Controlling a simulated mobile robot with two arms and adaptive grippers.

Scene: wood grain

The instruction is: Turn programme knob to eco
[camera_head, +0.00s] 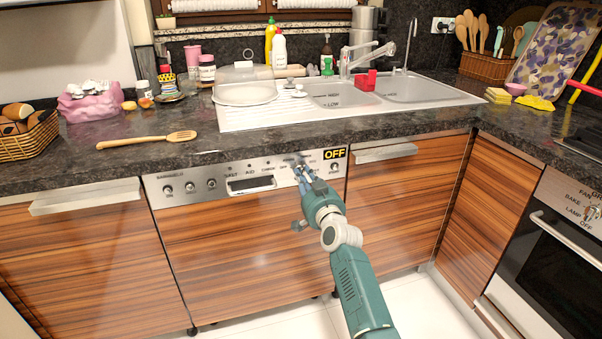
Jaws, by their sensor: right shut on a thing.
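The dishwasher's silver control panel (220,183) runs along the top of a wood-fronted door under the counter. It carries several small knobs at the left, a dark handle recess (250,184) in the middle and a black and yellow "OFF" label (335,154) at the right. My right gripper (301,172) is at the right part of the panel, just left of the OFF label, with its fingers against the panel. It is shut on the programme knob, which the fingers mostly hide. The panel lettering is too small to read surely. My left gripper is not in view.
A counter with a sink (380,92) lies above the panel. A wooden spoon (150,140) lies near the counter's front edge. An oven (550,240) stands at the right. The floor (300,322) before the dishwasher looks clear.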

